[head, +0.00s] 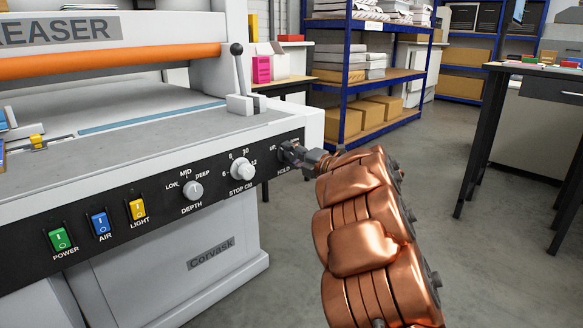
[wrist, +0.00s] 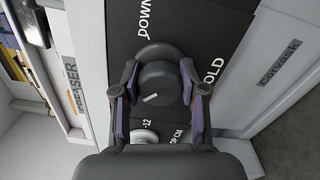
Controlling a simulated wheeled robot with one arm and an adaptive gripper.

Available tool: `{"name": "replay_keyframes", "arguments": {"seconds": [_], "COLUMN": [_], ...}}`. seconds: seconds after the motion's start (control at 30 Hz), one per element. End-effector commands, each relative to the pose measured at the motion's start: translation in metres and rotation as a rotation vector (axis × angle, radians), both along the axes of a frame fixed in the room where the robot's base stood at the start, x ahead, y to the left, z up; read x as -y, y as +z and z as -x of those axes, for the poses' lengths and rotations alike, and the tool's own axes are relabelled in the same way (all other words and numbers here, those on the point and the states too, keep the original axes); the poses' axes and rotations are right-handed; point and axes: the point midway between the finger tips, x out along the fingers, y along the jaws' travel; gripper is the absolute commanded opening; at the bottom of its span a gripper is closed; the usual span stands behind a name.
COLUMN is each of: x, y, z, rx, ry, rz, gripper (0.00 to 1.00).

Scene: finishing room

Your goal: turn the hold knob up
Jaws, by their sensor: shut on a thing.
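The hold knob (wrist: 158,82) is a dark round knob at the right end of the machine's black control panel (head: 110,220). In the wrist view its white mark sits at the lower left of its face, on the side away from the DOWN label. The word HOLD is printed to its right there. My gripper (wrist: 157,85) is shut on the knob, one finger on each side. In the head view my gripper (head: 294,154) meets the panel beside the UP and HOLD labels and mostly hides the knob.
The stop knob (head: 243,169) is close to the left, with the depth knob (head: 192,190) beyond it. A lever (head: 239,70) stands above the panel. Blue shelving (head: 345,70) is behind, and a dark table (head: 490,120) is at right. Open floor lies between.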

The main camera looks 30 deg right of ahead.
Motion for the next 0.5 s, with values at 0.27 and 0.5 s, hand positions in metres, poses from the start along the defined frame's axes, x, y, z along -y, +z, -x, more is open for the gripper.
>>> {"name": "replay_keyframes", "arguments": {"seconds": [0.27, 0.5], "x": [-0.0006, -0.0009], "y": [-0.0048, -0.0021], "z": [-0.0001, -0.0002], "rx": [0.037, 0.056], "ry": [0.002, 0.002], "rz": [0.175, 0.253], "gripper": [0.07, 0.07]}}
